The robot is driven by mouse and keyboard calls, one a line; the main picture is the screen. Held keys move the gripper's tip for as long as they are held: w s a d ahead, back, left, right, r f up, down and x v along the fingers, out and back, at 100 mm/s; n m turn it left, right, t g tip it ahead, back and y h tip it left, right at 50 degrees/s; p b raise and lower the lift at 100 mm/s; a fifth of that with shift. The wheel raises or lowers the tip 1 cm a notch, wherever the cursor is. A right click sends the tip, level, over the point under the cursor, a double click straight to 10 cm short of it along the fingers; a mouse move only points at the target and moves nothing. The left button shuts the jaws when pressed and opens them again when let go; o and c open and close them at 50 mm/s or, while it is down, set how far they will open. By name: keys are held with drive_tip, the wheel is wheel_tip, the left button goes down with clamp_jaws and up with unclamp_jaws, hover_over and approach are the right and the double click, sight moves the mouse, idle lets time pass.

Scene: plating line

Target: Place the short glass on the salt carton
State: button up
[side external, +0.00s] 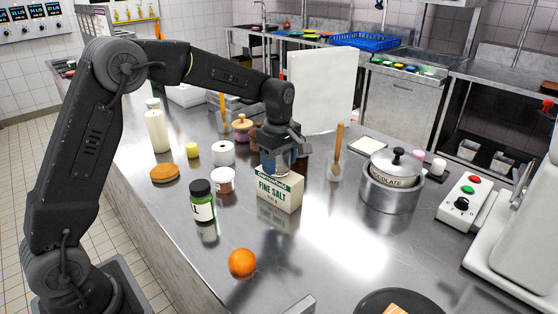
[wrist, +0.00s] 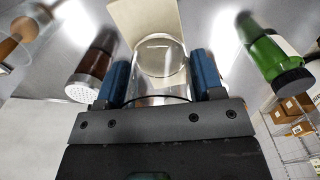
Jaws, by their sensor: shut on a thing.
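The salt carton (side external: 279,194), a cream box with a green band and "FINE SALT" on it, stands upright on the steel counter. My gripper (side external: 284,158) is directly above it, pointing down. In the wrist view, its blue fingers (wrist: 160,85) are shut on the short glass (wrist: 160,62), a clear tumbler, one finger on each side. The glass also shows faintly under the gripper in the side view (side external: 272,167), at the carton's top. I cannot tell whether its base touches the carton. The carton's pale top (wrist: 140,14) shows beyond the glass in the wrist view.
An orange (side external: 242,262) lies in front. A steel pot (side external: 390,190) stands right.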

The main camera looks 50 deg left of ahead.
drive_tip(key=shift+f, duration=0.15)
drive_tip(key=o, duration=1)
wheel_tip(320, 180, up, 12)
drive_tip(key=r, duration=0.1)
drive_tip(key=s+d+r+m+t, duration=0.25)
drive_tip(key=s+m, duration=0.25)
drive_tip(key=s, duration=0.4)
drive_tip(key=s+d+f+m+t, duration=0.1)
drive_tip(key=s+f+m, duration=0.1)
drive_tip(key=s+m, duration=0.4)
drive_tip(key=s+d+f+m+t, duration=0.1)
drive_tip(key=s+f+m+t, duration=0.1)
drive_tip(key=s+m, duration=0.5)
drive_tip(key=shift+s+f, duration=0.8)
drive_tip(key=shift+s, duration=2.3)
